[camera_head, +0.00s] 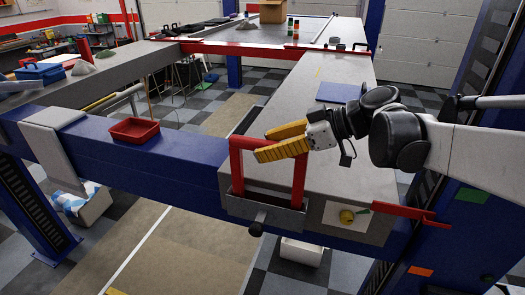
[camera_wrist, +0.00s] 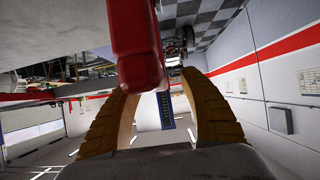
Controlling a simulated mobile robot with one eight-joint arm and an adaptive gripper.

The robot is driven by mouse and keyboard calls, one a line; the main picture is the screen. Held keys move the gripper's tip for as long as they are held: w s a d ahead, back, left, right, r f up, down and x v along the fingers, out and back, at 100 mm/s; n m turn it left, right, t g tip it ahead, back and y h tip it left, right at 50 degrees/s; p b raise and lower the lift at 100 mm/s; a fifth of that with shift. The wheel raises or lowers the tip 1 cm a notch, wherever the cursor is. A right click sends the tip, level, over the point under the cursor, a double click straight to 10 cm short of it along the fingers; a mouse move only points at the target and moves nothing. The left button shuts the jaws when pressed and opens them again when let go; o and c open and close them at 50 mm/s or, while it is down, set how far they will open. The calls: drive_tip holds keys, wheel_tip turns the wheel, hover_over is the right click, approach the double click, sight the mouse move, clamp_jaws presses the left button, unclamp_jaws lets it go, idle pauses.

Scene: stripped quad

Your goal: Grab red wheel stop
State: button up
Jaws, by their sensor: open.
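The red wheel stop (camera_head: 236,178) is an upright red frame set in a grey metal bracket (camera_head: 262,213) at the near end of the lift's grey runway. My gripper (camera_head: 263,145) has two yellow fingers, is open and empty, and is at the frame's top bar, covering part of it. In the wrist view, a red part of the stop (camera_wrist: 134,45) fills the top centre. My fingers (camera_wrist: 154,85) stand apart below it, with the left tip close to its edge. I cannot tell whether they touch it.
A blue crossbeam (camera_head: 130,158) runs left with a small red tray (camera_head: 134,130) on it. A red lever (camera_head: 405,212) sticks out at the runway's right corner. A blue flat pad (camera_head: 338,92) lies further back on the runway (camera_head: 340,170). A blue post stands at the right.

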drive_tip(key=shift+w+a+f, duration=0.1)
drive_tip(key=shift+w+f, duration=0.15)
drive_tip(key=shift+w, duration=0.15)
drive_tip(key=shift+s+r, duration=0.15)
drive_tip(key=shift+s, duration=0.1)
clamp_jaws()
